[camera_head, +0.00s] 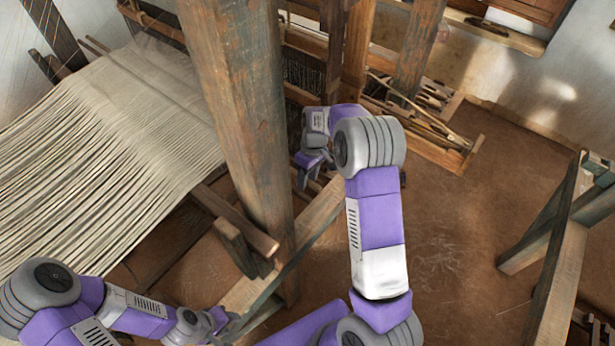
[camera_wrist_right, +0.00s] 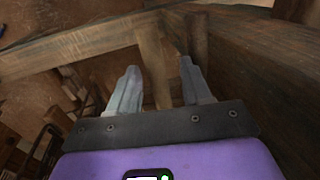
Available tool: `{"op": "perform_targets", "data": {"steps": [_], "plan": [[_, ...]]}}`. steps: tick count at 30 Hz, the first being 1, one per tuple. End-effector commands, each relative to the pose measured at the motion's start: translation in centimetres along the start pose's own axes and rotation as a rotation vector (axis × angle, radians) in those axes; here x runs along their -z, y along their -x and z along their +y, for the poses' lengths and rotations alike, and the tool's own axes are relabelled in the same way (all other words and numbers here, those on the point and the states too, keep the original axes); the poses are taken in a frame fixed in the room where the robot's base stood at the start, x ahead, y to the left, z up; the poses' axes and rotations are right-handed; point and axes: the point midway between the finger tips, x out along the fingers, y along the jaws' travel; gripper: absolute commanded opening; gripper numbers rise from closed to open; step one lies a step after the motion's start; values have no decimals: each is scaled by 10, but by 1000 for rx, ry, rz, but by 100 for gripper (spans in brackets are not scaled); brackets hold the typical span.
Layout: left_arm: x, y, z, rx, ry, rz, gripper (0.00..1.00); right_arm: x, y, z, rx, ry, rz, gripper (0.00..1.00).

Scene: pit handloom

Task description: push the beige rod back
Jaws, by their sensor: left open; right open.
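A thin beige rod (camera_head: 425,117) lies slantwise over the wooden tray at the right of the loom in the head view. I cannot tell for sure that it is the task's rod. My right gripper (camera_head: 308,172) is left of it, just right of the thick post, and apart from it. In the right wrist view my right gripper (camera_wrist_right: 160,80) is open, with wooden beams beyond its fingers and nothing clearly held. My left gripper (camera_head: 232,322) is open at the bottom, near a low wooden beam. Its fingertips are small and hard to see.
A thick wooden post (camera_head: 240,110) stands in front of the loom. Pale warp threads (camera_head: 110,140) spread at the left. The wooden tray (camera_head: 440,156) holds several tools. A wooden frame (camera_head: 560,250) stands at the right, with bare brown floor (camera_head: 450,235) between.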

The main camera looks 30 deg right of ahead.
Motion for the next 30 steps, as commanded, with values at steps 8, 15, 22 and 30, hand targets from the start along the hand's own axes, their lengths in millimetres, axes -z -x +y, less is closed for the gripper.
{"op": "perform_targets", "data": {"steps": [8, 15, 22, 30], "plan": [[0, -4, -1, 0, 0, 0, 43, 1, 42, 1, -3, 0, 6, 48], [0, -5, -2, 0, 0, 0, 43, 0, 70, 0, -1, 1, 2, 48], [0, -5, -2, 0, 0, 0, 43, 0, 74, 0, 1, 1, 0, 48], [0, -5, -2, 0, 0, 0, 43, 0, 74, 0, 1, 0, 0, 48]]}}
